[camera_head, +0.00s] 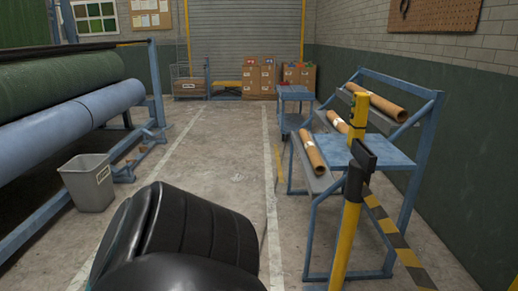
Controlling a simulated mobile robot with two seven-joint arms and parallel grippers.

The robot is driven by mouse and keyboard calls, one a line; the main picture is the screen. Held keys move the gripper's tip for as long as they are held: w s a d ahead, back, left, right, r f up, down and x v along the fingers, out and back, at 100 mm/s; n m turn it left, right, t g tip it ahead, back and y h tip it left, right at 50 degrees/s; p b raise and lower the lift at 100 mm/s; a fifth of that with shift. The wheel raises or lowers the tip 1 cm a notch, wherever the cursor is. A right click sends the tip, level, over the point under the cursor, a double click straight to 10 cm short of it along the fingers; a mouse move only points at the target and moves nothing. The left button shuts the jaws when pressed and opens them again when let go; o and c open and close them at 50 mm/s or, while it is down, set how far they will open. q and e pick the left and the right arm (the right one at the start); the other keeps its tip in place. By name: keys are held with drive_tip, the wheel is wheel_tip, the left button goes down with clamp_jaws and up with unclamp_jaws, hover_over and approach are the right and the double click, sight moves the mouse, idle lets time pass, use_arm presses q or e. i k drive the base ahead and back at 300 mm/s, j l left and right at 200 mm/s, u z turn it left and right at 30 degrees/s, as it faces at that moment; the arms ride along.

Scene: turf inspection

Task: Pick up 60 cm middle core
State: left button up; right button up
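Three brown cardboard cores lie on a blue stepped rack (408,160) at the right. The upper core (378,103) is on the top step and looks longest. A second core (335,119), between the other two, shows a white label and is partly hidden behind a yellow post. The third core (313,152), also with a white label, is on the lowest step, nearer the left. Which one measures 60 cm cannot be read. Neither gripper is in view. Large black rounded parts of mine fill the bottom centre-left.
A yellow and black barrier post (347,235) with a striped belt (397,240) stands before the rack. A grey bin (89,184) and large rolls (65,118) are at left. A blue cart (293,95) and boxes (258,78) stand behind. The middle floor is clear.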

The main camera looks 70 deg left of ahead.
sight(318, 167)
drive_tip(key=u, duration=1.5)
drive_tip(key=l+u, duration=0.3)
drive_tip(key=u, duration=0.3)
drive_tip(key=i+j, duration=0.1)
drive_tip(key=j, duration=0.25)
drive_tip(key=i+j+u, duration=0.6)
drive_tip(key=i, duration=0.2)
drive_tip(key=i+j, duration=0.15)
drive_tip(key=i, duration=0.5)
drive_tip(key=i+j, duration=0.15)
drive_tip(key=i, duration=0.5)
drive_tip(key=i+z, duration=0.3)
drive_tip(key=i, duration=1.1)
drive_tip(key=i+z, duration=0.35)
drive_tip(key=i, duration=0.2)
drive_tip(key=i+j+z, duration=0.25)
drive_tip(key=i+z, duration=0.15)
drive_tip(key=i, duration=0.2)
